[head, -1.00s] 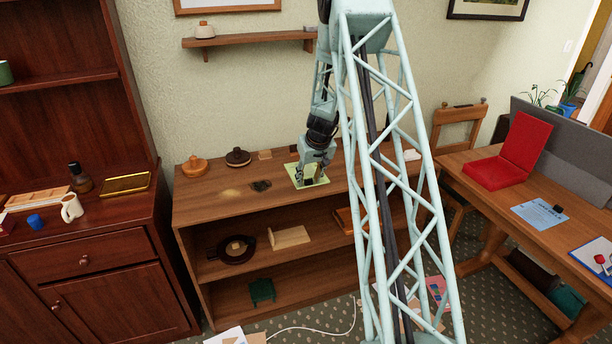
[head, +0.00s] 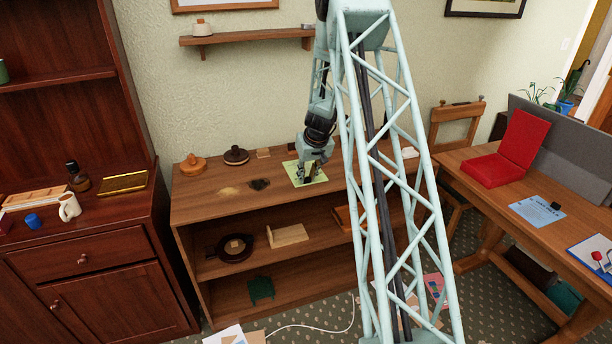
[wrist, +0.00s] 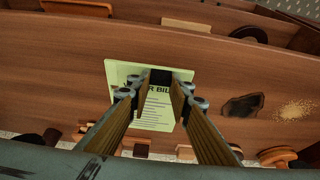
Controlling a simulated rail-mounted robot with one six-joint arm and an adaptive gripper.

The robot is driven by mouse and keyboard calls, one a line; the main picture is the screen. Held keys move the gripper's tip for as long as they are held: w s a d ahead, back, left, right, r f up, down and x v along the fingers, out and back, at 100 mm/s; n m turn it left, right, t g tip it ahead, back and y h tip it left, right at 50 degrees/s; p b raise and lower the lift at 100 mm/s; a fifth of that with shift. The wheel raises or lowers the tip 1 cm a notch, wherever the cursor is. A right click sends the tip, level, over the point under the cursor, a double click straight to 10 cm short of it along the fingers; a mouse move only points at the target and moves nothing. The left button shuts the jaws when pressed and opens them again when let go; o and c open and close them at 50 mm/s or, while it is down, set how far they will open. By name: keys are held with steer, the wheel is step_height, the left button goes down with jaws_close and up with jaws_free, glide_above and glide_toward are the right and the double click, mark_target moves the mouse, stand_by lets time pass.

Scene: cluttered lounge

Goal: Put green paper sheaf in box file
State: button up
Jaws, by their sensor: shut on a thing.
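The green paper sheaf (head: 295,174) lies on top of the low wooden shelf unit, and its printed face also shows in the wrist view (wrist: 150,112). A black clip-like piece (wrist: 160,76) stands at the sheaf's edge. My gripper (head: 307,179) points down over the sheaf. In the wrist view my gripper (wrist: 160,86) is shut on the sheaf at this black piece, with a finger on each side. My fingers hide part of the print. The red box file (head: 494,171) stands open on the desk at right, its lid upright.
The shelf top (head: 215,205) also holds a dark patch (head: 259,184), a pale grainy patch (head: 229,190) and round wooden items along the back. A blue paper sheet (head: 537,212) with a black piece lies on the desk (head: 470,203). A chair (head: 458,125) stands behind the desk.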

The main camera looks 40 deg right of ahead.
steer(key=shift+r, duration=0.15)
steer(key=shift+r+p, duration=0.6)
steer(key=shift+r, duration=1.1)
steer(key=shift+s+a+b, duration=0.15)
steer(key=shift+s+a, duration=0.15)
steer(key=shift+s, duration=0.2)
steer(key=shift+s+a+b, duration=0.15)
steer(key=shift+s+a, duration=0.1)
steer(key=shift+s, duration=0.2)
steer(key=s+a+r+b, duration=0.1)
steer(key=s+a+b, duration=0.4)
steer(key=s, duration=0.6)
steer(key=shift+s+a, duration=0.4)
steer(key=shift+a, duration=0.75)
steer(key=shift+r, duration=0.15)
steer(key=w+a+r+n+p, duration=0.1)
steer(key=w+a+r+p, duration=0.2)
steer(key=a, duration=1)
steer(key=w+a+r+n+y+p, duration=0.1)
steer(key=w+a+r+p, duration=0.3)
steer(key=a, duration=1)
steer(key=w+a+r+n+p, duration=0.2)
steer(key=a+p, duration=0.5)
steer(key=a, duration=0.6)
steer(key=shift+w+a+r+y+p, duration=0.25)
steer(key=shift+w+r+y+p, duration=0.05)
steer(key=shift+w+r, duration=0.45)
steer(key=shift+d, duration=0.15)
